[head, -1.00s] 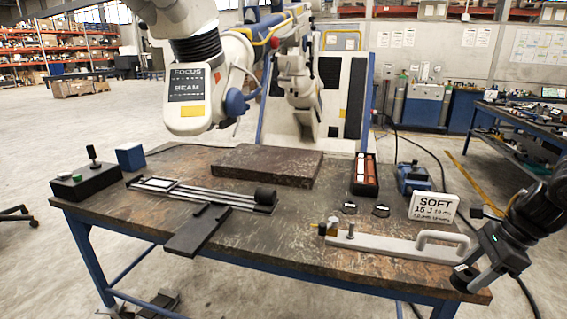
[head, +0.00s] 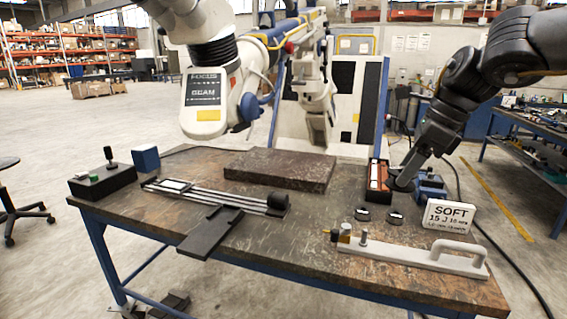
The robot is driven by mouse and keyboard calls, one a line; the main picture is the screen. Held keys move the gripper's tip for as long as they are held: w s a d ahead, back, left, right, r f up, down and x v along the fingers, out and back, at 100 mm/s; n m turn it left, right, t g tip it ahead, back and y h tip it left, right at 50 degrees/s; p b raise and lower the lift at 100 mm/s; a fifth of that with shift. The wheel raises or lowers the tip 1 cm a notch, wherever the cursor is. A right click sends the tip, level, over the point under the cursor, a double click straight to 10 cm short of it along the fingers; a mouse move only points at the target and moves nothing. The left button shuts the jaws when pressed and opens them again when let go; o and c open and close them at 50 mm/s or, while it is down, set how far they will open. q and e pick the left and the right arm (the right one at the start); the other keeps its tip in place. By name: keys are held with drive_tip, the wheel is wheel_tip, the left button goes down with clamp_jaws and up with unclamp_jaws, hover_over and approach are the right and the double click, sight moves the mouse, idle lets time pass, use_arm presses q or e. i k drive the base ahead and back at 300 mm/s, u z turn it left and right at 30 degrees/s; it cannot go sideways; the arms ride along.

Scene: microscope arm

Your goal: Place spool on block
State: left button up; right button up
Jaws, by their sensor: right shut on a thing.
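My right gripper (head: 402,180) reaches down from the upper right to the right side of a narrow dark tray (head: 370,198). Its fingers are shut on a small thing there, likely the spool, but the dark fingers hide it. Reddish-brown pieces (head: 376,183) with a pale piece at the far end lie in the tray. A large flat dark-brown block (head: 278,168) lies in the middle of the table, left of the tray. A small blue block (head: 146,158) stands at the back left. My left gripper is out of view.
The microscope head (head: 207,100) hangs over the back left.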

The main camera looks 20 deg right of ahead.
sight(312, 172)
drive_tip(key=i, duration=1.1)
